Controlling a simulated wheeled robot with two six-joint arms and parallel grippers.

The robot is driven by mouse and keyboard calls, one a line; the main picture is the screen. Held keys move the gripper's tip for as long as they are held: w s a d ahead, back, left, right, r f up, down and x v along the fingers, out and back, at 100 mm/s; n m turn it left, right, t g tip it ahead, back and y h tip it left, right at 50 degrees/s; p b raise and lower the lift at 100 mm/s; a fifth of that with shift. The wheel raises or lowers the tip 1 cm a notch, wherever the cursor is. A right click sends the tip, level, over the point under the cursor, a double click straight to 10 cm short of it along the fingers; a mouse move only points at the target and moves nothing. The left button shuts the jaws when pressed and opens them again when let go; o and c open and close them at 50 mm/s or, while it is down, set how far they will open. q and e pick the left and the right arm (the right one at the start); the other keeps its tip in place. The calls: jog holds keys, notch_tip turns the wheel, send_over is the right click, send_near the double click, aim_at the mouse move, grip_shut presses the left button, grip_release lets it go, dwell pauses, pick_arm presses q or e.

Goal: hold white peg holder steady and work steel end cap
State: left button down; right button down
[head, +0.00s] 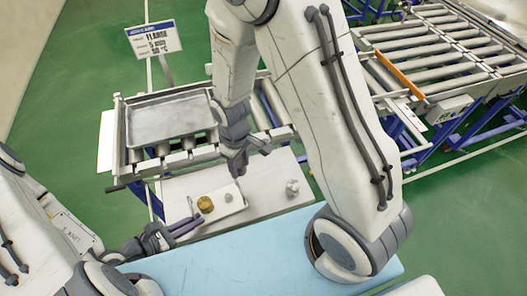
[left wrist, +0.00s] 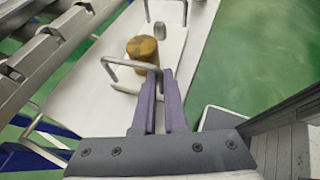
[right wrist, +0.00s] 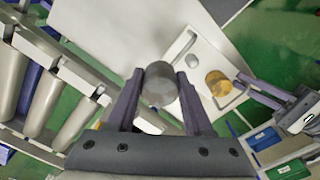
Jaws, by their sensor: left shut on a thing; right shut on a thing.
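The white peg holder (head: 236,207) is a flat plate lying on the white worktop, with a wire handle at its end. A brass cap (head: 205,204) and a small grey peg (head: 228,197) stand on it. My left gripper (left wrist: 160,75) is shut on the holder's near handle (left wrist: 118,64); its purple fingers also show in the head view (head: 199,219). My right gripper (right wrist: 160,72) is shut on a grey cylinder, the steel end cap (right wrist: 160,86), seen end-on. In the head view the right gripper (head: 239,172) is beside the holder's far side, and the cap is mostly hidden.
Another small steel part (head: 292,187) stands on the worktop (head: 265,205) to the right. A metal tray (head: 170,118) lies on the roller conveyor behind. A blue surface (head: 240,255) is in front. My right arm covers much of the middle.

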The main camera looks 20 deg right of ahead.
aim_at(229, 195)
pick_arm(q)
jog(key=shift+f, duration=0.15)
pick_arm(e)
jog(key=s+a+r+n, duration=0.1)
jog(key=s+a+n, duration=0.2)
jog(key=a+n, duration=0.1)
jog(key=shift+s+a, duration=0.25)
jog(key=shift+a, duration=0.3)
jog(key=shift+f, duration=2.8)
jog(key=shift+f, duration=2.05)
jog(key=shift+c, duration=1.1)
grip_release()
jog(key=shift+r, duration=3.5)
